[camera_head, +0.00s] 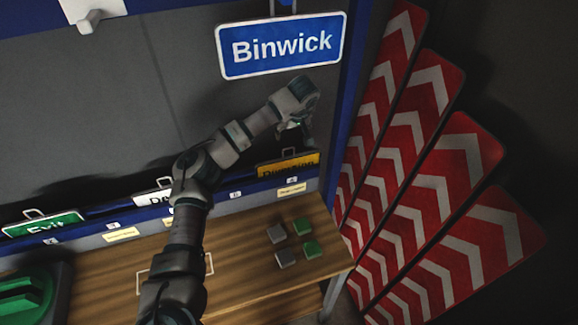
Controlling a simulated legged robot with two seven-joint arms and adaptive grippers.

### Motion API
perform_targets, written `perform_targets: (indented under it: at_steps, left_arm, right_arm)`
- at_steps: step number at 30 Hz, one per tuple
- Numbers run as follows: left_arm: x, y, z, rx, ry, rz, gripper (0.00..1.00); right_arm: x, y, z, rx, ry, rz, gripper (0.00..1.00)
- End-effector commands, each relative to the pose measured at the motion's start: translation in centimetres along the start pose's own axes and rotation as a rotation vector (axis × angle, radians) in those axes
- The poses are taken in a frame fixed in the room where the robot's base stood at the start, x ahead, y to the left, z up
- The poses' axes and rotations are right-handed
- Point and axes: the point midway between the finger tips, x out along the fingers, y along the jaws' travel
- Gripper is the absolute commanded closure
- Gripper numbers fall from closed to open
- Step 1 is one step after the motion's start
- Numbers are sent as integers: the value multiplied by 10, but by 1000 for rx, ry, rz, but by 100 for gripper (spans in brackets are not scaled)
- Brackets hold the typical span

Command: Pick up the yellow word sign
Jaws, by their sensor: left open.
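The yellow word sign (279,169) stands in the blue rack at the right end, with a metal loop handle on its top edge. Its dark lettering reads as "Direction", partly cut off by the rack edge. My left arm reaches up from the bottom, and my left gripper (297,128) hangs above the yellow sign and a little to its right, apart from it. The gripper is open with nothing seen in it; its fingers are small and dark here. My right gripper is not in view.
A white sign (150,197) and a green "Exit" sign (43,224) stand further left in the rack (225,196). A blue "Binwick" sign (281,46) hangs above. Green and grey blocks (303,226) lie on the wooden table (245,286). Red-and-white chevron boards (440,190) lean at the right.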

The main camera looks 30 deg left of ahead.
Motion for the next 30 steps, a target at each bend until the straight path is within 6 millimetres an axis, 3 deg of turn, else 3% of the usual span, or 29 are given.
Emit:
perform_targets:
  at_steps: [9, 17, 25, 30]
  left_arm:
    - [73, 0, 1, -1, -5, 1, 19]
    - [97, 2, 2, 0, -4, 4, 19]
    - [136, 6, 6, -1, -4, 4, 19]
    - [145, 5, 6, 0, -2, 6, 19]
  right_arm:
    - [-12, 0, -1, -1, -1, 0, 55]
    - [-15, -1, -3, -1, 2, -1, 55]
    - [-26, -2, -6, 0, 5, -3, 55]
    - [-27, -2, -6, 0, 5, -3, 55]
